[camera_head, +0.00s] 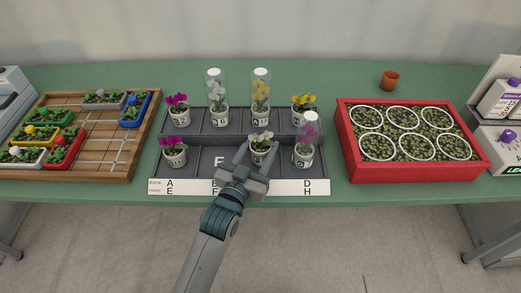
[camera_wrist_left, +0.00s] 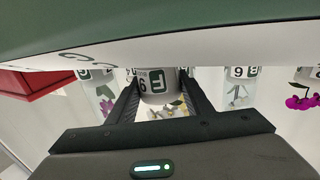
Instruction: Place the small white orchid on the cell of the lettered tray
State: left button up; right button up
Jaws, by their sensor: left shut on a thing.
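The small white orchid (camera_head: 261,138) in its white pot is between the fingers of my left gripper (camera_head: 257,156), which is shut on the pot. It is over the front row of the lettered tray (camera_head: 201,184), right of the empty cell (camera_head: 219,159) marked F. I cannot tell whether the pot touches the tray. In the left wrist view the pot (camera_wrist_left: 158,83) appears upside down between both fingers, with a dark green label that looks like an F; pale flowers (camera_wrist_left: 165,111) hang below it. My right gripper is not in view.
Magenta orchids (camera_head: 174,148) stand at the tray's left. Clear covers enclose a white orchid (camera_head: 217,93), a yellow one (camera_head: 261,91) and a pink one (camera_head: 309,137) close right of my gripper. A red crate (camera_head: 410,173) is right; a wooden rack (camera_head: 101,172) is left.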

pick_arm(q)
jog(key=shift+f, duration=0.7)
jog(key=shift+f, duration=0.1)
jog(key=o, duration=1.1)
jog(key=shift+o, duration=0.2)
jog(key=shift+s, duration=0.1)
